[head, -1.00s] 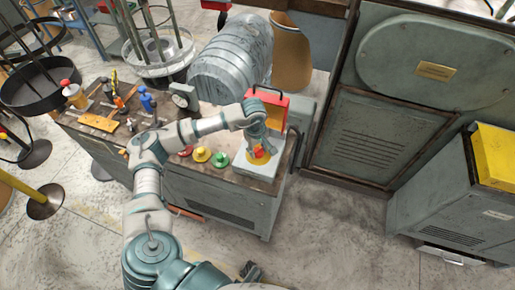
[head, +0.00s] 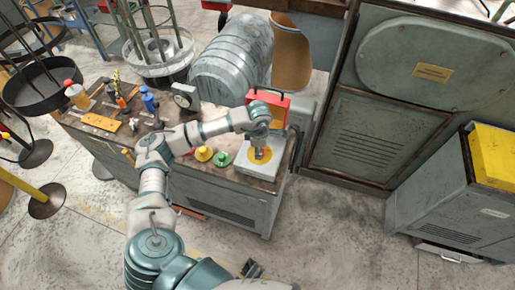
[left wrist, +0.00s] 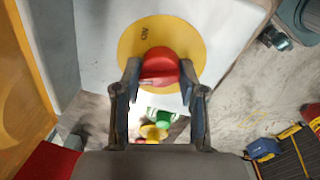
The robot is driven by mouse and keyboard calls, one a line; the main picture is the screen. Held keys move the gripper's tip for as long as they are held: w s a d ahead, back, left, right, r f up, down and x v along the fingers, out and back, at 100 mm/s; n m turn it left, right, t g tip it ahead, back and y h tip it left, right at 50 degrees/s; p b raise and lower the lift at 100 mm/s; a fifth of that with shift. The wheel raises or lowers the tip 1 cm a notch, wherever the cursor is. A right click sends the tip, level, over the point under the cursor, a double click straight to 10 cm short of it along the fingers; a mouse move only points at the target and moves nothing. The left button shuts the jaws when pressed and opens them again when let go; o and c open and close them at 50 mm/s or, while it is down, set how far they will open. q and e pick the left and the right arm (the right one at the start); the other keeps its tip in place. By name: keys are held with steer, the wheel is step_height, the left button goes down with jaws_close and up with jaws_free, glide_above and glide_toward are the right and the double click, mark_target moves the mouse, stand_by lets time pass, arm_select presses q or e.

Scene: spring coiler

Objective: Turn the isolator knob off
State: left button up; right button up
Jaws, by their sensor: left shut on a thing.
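The isolator knob (left wrist: 160,66) is red and sits on a round yellow plate (left wrist: 192,40) on a light grey box (head: 242,160). The letters "NO" or "ON" show upside down on the plate above the knob in the left wrist view. My left gripper (left wrist: 160,82) has one finger on each side of the knob's near end and is shut on it. In the head view my left gripper (head: 260,150) comes down over the yellow plate and hides most of the knob. My right gripper is not in view.
Green (head: 221,158) and yellow (head: 203,154) round buttons stand left of the box on the bench top. A red case (head: 270,106) stands behind it. Tools and bottles lie at the bench's left end. Open floor lies in front.

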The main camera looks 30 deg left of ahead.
arm_select(q)
steer(key=shift+d+n, duration=0.25)
steer(key=shift+n, duration=0.95)
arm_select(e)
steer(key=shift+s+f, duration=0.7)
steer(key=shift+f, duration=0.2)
arm_select(q)
steer(key=o, duration=1.1)
steer(key=shift+w+d, duration=0.1)
steer(key=shift+w, duration=0.05)
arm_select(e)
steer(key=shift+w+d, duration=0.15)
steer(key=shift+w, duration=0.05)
arm_select(q)
steer(key=shift+r, duration=0.1)
